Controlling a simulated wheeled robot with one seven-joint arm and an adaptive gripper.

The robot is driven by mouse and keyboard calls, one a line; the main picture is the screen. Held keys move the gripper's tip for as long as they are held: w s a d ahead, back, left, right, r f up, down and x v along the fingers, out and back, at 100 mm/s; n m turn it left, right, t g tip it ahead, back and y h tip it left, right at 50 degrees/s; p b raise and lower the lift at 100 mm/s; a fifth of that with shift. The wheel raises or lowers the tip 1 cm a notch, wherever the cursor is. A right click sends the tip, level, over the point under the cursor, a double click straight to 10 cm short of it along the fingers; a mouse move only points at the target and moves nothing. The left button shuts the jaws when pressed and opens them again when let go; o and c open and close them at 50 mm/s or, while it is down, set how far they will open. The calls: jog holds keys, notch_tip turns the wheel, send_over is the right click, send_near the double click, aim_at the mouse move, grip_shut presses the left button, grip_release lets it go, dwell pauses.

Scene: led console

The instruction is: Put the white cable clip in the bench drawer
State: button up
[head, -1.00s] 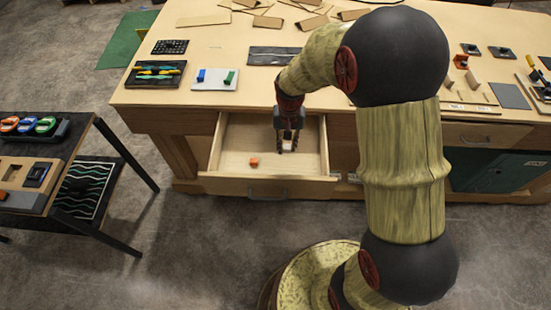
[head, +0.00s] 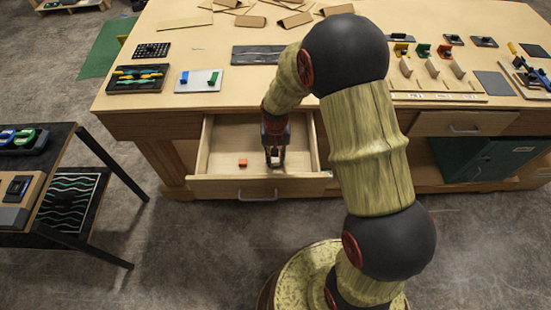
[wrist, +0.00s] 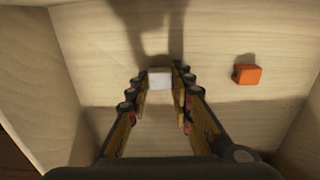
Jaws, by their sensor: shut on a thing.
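The bench drawer (head: 215,187) is pulled open at the front of the workbench. My gripper (head: 274,161) is down inside the drawer, right of its middle. The white cable clip (wrist: 159,78) is between my fingertips in the wrist view, and my gripper (wrist: 160,92) is shut on it. In the head view the clip (head: 275,164) is a small pale spot at the fingertips. Whether it touches the drawer floor I cannot tell. An orange block (wrist: 247,74) lies on the drawer floor to the right in the wrist view; it also shows in the head view (head: 243,163).
The bench top (head: 190,105) holds a black tray of coloured pieces (head: 140,79), a white board (head: 198,81) and a dark board (head: 262,55). A side table (head: 70,150) stands at the left. A dark green cabinet (head: 490,158) is under the bench at the right.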

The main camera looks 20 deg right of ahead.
jog(key=shift+f, duration=0.15)
jog(key=o, duration=0.7)
jog(key=shift+o, duration=0.3)
notch_tip(320, 180, up, 12)
jog(key=p, duration=0.3)
notch_tip(320, 180, up, 7)
jog(key=t, duration=0.1)
send_over(275, 160)
jog(key=s, duration=0.2)
jog(key=s+r+n+t, duration=0.3)
jog(key=s+r+t, duration=0.1)
jog(key=s+r, duration=1.4)
jog(key=shift+s+n+t, duration=0.3)
jog(key=shift+s, duration=0.8)
jog(key=shift+r, duration=0.1)
